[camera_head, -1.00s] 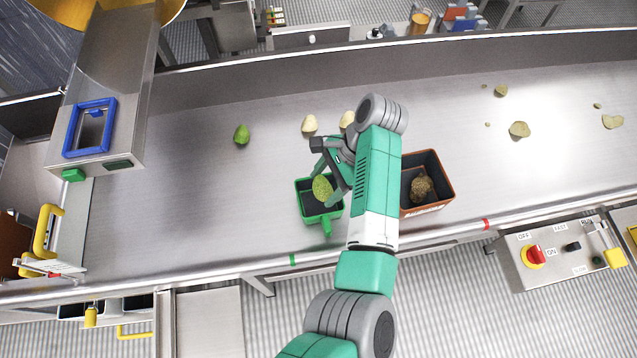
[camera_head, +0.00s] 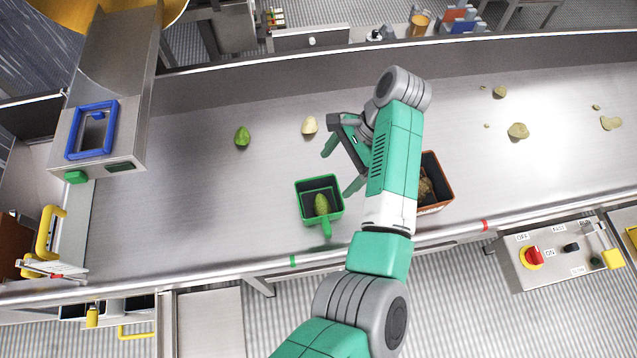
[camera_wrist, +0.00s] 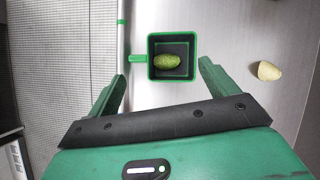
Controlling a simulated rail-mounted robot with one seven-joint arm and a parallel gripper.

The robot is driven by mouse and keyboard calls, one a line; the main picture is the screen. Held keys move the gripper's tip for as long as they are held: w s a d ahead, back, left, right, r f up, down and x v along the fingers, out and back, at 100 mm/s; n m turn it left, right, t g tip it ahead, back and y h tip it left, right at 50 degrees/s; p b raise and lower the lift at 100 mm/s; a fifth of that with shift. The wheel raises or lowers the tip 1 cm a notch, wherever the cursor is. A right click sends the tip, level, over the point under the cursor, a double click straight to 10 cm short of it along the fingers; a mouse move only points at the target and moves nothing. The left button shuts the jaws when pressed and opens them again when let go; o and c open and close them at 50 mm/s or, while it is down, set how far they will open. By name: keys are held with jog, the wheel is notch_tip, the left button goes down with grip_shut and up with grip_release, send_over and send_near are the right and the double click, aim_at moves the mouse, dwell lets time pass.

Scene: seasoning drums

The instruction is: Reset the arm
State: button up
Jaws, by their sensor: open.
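My gripper (camera_head: 342,167) is open and empty above the metal belt, just right of the green bin. Its two green fingers are spread wide in the wrist view (camera_wrist: 160,88). The green bin (camera_head: 304,196) stands near the front edge and holds a green lumpy piece (camera_head: 321,204). The wrist view shows that piece (camera_wrist: 167,61) lying inside the bin (camera_wrist: 150,47), between and beyond the fingers. My forearm partly hides the brown bin to the right.
The brown bin (camera_head: 436,208) holds a brown piece (camera_head: 425,187). A green piece (camera_head: 242,136) and a pale piece (camera_head: 309,125) lie on the belt (camera_head: 190,185). Several tan pieces lie at the right. A control box (camera_head: 555,257) sits at front right. The left belt is largely clear.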

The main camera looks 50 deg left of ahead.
jog(key=shift+w+d+r, duration=0.15)
jog(key=shift+w+r, duration=0.2)
jog(key=shift+r, duration=0.25)
